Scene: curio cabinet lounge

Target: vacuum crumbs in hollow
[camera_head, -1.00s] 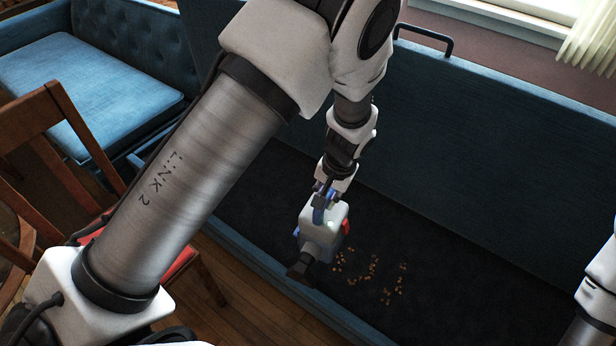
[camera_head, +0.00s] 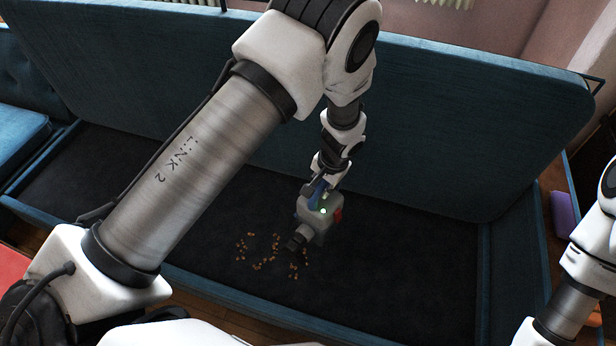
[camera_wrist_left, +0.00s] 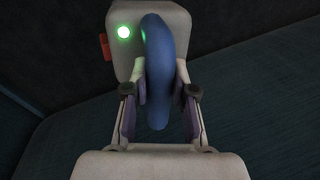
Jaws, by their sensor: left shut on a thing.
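My left gripper (camera_head: 318,190) is shut on the blue handle of a grey handheld vacuum (camera_head: 318,216). The vacuum has a lit green light, a red part on its side and a dark nozzle. In the left wrist view the gripper (camera_wrist_left: 160,95) has its fingers on both sides of the blue handle (camera_wrist_left: 158,60). The brown crumbs (camera_head: 262,264) lie scattered on the dark floor of the hollow (camera_head: 400,270). They are left of and below the nozzle, some close beside it. Contact between nozzle and floor cannot be told. My right gripper is out of view.
The raised blue padded panel (camera_head: 450,120) stands behind the hollow. A blue front rim (camera_head: 230,302) and a right end wall (camera_head: 515,260) bound it. A purple item (camera_head: 565,215) sits beyond the right end. My right arm is at the right edge.

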